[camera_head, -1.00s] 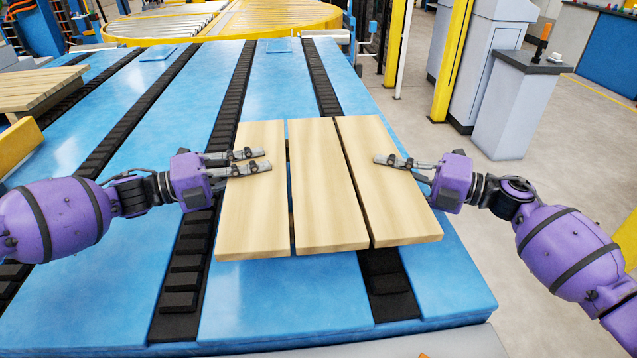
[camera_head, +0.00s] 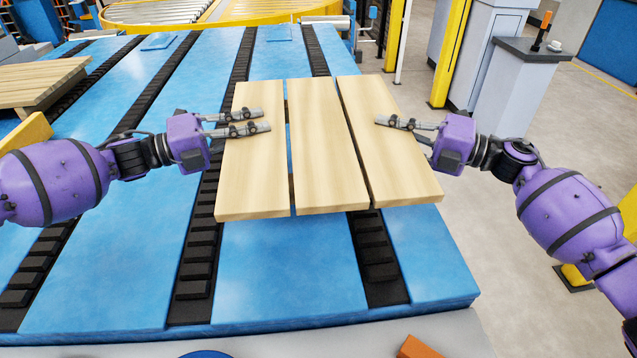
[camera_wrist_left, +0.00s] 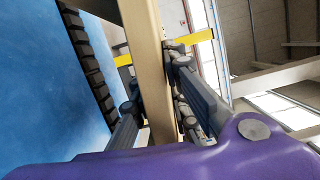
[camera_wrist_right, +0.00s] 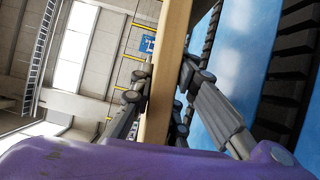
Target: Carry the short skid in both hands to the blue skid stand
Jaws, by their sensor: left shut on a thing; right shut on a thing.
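The short skid (camera_head: 326,160) is a pale wooden piece with three top boards, held level over the blue conveyor bed in the head view. My left gripper (camera_head: 262,120) is shut on its left edge, with fingers above and below the board. My right gripper (camera_head: 384,120) is shut on its right edge. In the left wrist view the skid's edge (camera_wrist_left: 150,70) runs between the fingers. In the right wrist view its edge (camera_wrist_right: 168,75) is also between the fingers. The skid's underside is hidden in the head view. I cannot make out the blue skid stand for certain.
The blue conveyor bed (camera_head: 280,275) with black chain tracks lies beneath the skid. Another wooden skid (camera_head: 40,82) is at the left. A yellow roller turntable (camera_head: 225,12) is at the back. A grey cabinet (camera_head: 512,92) and yellow posts stand at the right beside open floor.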

